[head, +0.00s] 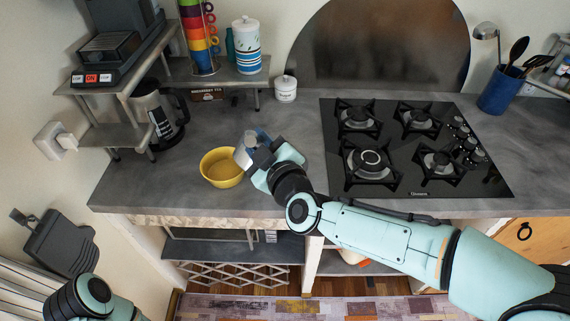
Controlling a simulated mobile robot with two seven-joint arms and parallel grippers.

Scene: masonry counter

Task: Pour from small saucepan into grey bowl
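My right gripper (262,156) is over the left part of the counter, just right of a yellow bowl (217,169). It appears shut on a small silver-grey vessel, which looks like the small saucepan (243,151). The vessel is tilted, at the right rim of the bowl. Its handle and inside are hidden, and I cannot tell whether it touches the bowl. The bowl stands upright, and no contents can be made out. It is yellow; I see no grey bowl. Part of my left arm shows at the bottom left, but its gripper is not in view.
A black gas hob (400,150) lies right of my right gripper. Behind are a white lidded jar (285,88) and a shelf (215,74) with stacked colored cups (198,35). A dark press pot (158,113) stands left. The counter's front edge (160,209) is near the bowl.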

